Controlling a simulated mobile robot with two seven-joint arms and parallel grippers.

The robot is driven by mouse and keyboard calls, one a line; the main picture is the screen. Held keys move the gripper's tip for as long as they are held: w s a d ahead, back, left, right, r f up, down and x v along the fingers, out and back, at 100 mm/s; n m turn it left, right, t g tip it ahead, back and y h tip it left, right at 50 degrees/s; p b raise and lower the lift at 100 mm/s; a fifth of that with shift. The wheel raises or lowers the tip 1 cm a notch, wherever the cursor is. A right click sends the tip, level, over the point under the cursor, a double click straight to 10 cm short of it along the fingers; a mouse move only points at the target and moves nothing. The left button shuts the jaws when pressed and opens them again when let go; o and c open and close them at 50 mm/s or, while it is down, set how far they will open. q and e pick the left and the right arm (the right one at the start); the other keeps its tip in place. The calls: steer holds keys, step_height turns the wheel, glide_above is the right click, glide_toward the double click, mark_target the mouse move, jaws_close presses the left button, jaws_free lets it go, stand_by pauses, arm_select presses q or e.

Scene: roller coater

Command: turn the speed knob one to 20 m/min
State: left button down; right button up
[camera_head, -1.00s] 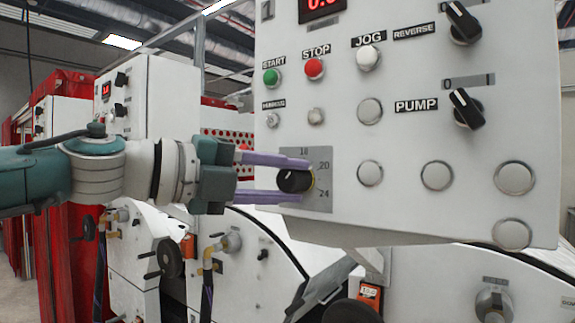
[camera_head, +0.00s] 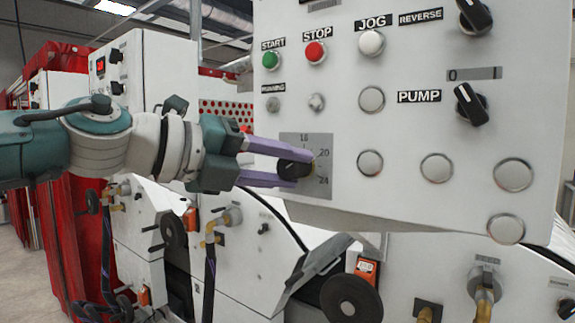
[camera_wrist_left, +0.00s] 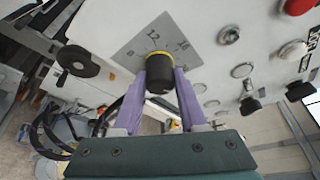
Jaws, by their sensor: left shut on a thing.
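The speed knob (camera_head: 293,169) is black with a yellow ring at its base. The knob's pointer is hard to make out. My right gripper is not in view.
The white panel carries a green START button (camera_head: 270,60), a red STOP button (camera_head: 316,53), a white JOG button (camera_head: 371,42) and a PUMP switch (camera_head: 470,104). Blank round caps (camera_head: 436,167) lie right of the scale. Below are a black wheel (camera_head: 350,300) and valves.

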arm_select(q)
steer(key=shift+c, duration=2.4)
jaws_free()
steer(key=b+v, duration=0.4)
steer(key=v, duration=0.6)
